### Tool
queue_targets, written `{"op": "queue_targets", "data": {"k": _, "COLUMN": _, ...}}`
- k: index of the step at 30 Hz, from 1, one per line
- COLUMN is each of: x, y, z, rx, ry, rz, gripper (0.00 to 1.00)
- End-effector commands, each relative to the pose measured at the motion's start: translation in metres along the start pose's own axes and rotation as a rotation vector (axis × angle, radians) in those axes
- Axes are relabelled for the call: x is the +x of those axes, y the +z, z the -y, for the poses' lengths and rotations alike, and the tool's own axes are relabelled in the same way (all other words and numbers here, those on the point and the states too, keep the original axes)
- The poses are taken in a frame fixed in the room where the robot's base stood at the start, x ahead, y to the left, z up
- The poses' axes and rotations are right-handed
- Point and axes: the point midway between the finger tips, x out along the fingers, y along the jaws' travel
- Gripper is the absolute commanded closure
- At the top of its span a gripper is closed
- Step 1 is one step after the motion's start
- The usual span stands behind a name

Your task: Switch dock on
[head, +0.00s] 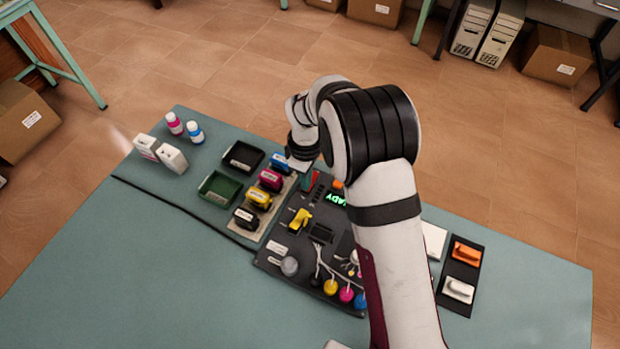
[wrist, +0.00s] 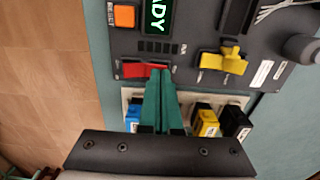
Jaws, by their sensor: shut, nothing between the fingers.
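The dock is a dark control panel (head: 268,258) on the table, and its upper part also fills the top of the wrist view (wrist: 190,45). A red switch (wrist: 135,70) sits near the panel's edge. My gripper (wrist: 160,74), with teal fingers, is shut and empty, its tips at the right end of the red switch. I cannot tell whether they touch. A green lit display (wrist: 158,14) shows "ADY", its start cut off. A yellow lever (wrist: 226,60) and an orange button (wrist: 124,16) are on the panel. In the head view my arm covers part of it.
Blue, magenta, yellow (head: 259,198) and black cartridges stand left of the panel. A green tray (head: 203,191) and a black tray (head: 231,164) are beyond them. Cables and coloured knobs are at the panel's front. An orange and a white piece lie at right.

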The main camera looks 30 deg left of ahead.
Motion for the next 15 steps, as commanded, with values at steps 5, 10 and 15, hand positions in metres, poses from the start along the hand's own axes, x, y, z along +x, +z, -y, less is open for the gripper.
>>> {"op": "queue_targets", "data": {"k": 5, "x": 0.001, "y": 0.000, "z": 0.000, "rx": 0.000, "ry": 0.000, "rz": 0.000, "gripper": 1.00}}
{"op": "queue_targets", "data": {"k": 10, "x": -0.013, "y": -0.001, "z": 0.000, "rx": 0.001, "ry": 0.001, "rz": -0.002, "gripper": 1.00}}
{"op": "queue_targets", "data": {"k": 15, "x": -0.035, "y": -0.001, "z": -0.001, "rx": 0.000, "ry": 0.002, "rz": -0.002, "gripper": 1.00}}
